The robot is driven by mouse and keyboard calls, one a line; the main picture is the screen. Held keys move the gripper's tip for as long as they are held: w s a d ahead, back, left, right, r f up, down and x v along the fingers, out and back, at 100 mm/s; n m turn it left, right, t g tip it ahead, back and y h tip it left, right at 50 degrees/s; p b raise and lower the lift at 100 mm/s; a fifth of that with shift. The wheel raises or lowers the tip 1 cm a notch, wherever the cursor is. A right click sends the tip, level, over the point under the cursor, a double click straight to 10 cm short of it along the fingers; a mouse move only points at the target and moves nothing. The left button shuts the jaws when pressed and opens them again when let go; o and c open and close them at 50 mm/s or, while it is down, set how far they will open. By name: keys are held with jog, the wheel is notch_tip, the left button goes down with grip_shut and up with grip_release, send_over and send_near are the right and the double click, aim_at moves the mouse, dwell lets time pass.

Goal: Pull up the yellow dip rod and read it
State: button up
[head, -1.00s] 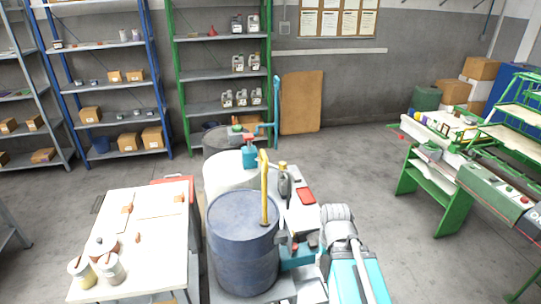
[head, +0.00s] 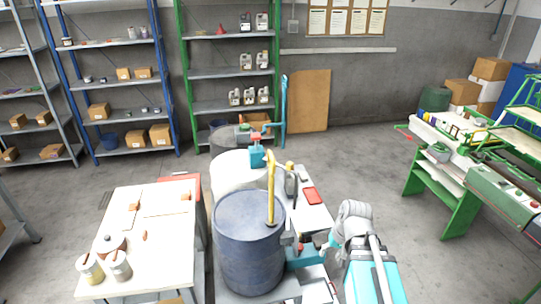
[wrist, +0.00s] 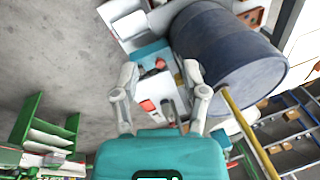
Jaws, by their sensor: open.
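The yellow dip rod (head: 270,190) stands upright at the top of a dark blue drum (head: 250,245), with a hooked upper end. In the wrist view the rod (wrist: 248,132) runs slantwise at the lower right, beside the blue drum (wrist: 225,50). My gripper (wrist: 164,88) is open, with its two fingers spread and nothing held between them. The rod lies outside the fingers, to the right of the right one. In the head view my arm is right of the drum, and the fingertips cannot be made out. No markings on the rod can be read.
A white-topped table (head: 150,235) with several small pots stands left of the drum. A white drum (head: 235,175) is behind it. A turquoise box (head: 305,257) sits close to the drum's right side. A green bench (head: 440,185) stands farther right, with open floor between.

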jog(key=w+a+r+m+t+y+p, duration=0.1)
jog(key=w+a+r+t+y+p, duration=0.2)
jog(key=w+a+r+y, duration=0.4)
jog(key=m+t+y+p, duration=0.2)
jog(key=m+t+y, duration=0.1)
jog(key=t+y, duration=0.15)
send_near(272, 154)
jog(key=d, duration=0.1)
jog(key=s+d, duration=0.1)
jog(key=d, duration=0.1)
jog(key=shift+s+d+f+y, duration=0.25)
jog(key=shift+s, duration=0.15)
jog(key=shift+a, duration=0.1)
jog(key=b+x, duration=0.1)
jog(key=x, duration=1.2)
jog(key=shift+w+a+f+b, duration=0.1)
jog(key=shift+a+f+b, duration=0.05)
jog(key=shift+a+b, duration=0.2)
grip_shut()
